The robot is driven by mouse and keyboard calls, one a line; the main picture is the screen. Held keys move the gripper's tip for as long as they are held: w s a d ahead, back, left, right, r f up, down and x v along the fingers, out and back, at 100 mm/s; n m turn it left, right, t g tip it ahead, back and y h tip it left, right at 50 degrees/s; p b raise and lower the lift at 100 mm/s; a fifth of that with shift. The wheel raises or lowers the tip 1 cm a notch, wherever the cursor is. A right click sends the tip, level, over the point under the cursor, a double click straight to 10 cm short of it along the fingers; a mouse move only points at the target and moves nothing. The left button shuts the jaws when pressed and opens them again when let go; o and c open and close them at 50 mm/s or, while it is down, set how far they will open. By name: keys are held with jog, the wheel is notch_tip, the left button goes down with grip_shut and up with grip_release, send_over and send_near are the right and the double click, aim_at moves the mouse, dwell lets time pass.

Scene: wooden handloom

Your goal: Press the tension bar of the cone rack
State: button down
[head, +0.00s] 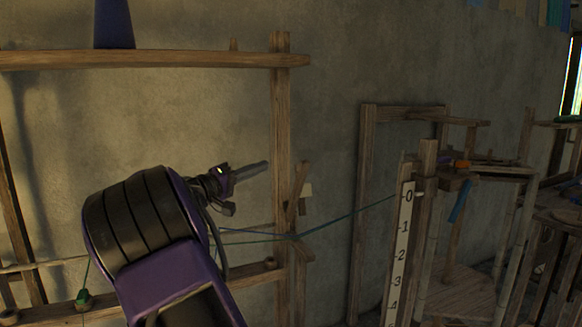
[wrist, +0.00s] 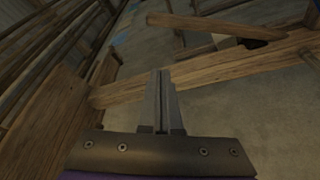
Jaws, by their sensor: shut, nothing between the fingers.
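The cone rack has a wooden post (head: 281,100) and a top shelf (head: 180,59) in the head view. A short slanted wooden bar (head: 297,192), seemingly the tension bar, sits at the post's right side with a pale block beside it. In the wrist view the bar (wrist: 215,27) lies beyond the post (wrist: 205,70), up and right of my fingertips. My gripper (head: 266,165) is shut and empty, its tip just left of the post in the head view. In the wrist view my gripper (wrist: 160,76) shows no visible contact with the bar.
A dark blue cone (head: 114,25) stands on the top shelf. A green thread (head: 345,215) runs from the rack toward a numbered ruler (head: 400,250) on a wooden frame at right. A small green object (head: 84,299) sits on the lower rail. Bare wall lies behind.

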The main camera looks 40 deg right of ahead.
jog(key=d+r+p, duration=0.2)
jog(key=d, duration=0.8)
jog(key=shift+s+a+f, duration=0.25)
jog(key=shift+s+f, duration=0.3)
jog(key=shift+s, duration=0.1)
jog(key=shift+s+a+f, duration=0.2)
jog(key=shift+s+f, duration=0.35)
jog(key=shift+s, duration=0.05)
jog(key=shift+f+b, duration=0.15)
jog(key=shift+b, duration=0.35)
